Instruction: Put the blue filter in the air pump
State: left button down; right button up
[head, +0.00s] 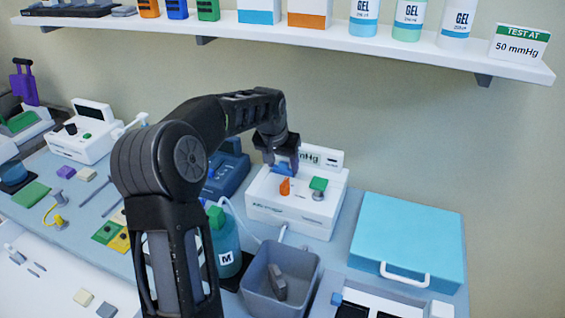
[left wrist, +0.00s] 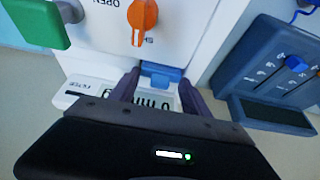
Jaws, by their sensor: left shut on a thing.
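The white air pump (head: 290,215) stands on the counter, with an orange knob (head: 285,187), a green knob (head: 318,184) and a display marked mmHg at its back. My left gripper (head: 284,164) is over the pump's back part and shut on the small blue filter (head: 287,168). In the left wrist view the blue filter (left wrist: 161,74) sits between the two fingertips, in front of the display. The orange knob (left wrist: 142,14) and a dark slot labelled FILTER (left wrist: 77,93) also show there. I cannot tell whether the filter touches the pump. My right gripper is out of view.
A dark blue device (head: 228,172) stands close left of the pump. A bottle marked M (head: 225,245) and a grey bin (head: 262,300) are in front. A turquoise case (head: 410,240) lies to the right. A wall shelf (head: 400,45) runs above.

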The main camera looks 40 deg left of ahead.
pick_arm(q)
jog(key=shift+c, duration=2.1)
grip_release()
jog(key=shift+o, duration=0.3)
jog(key=o, duration=0.4)
jog(key=shift+c, duration=0.2)
jog(key=shift+r, duration=0.1)
jog(key=shift+r+p, duration=2.5)
jog(key=shift+r, duration=0.95)
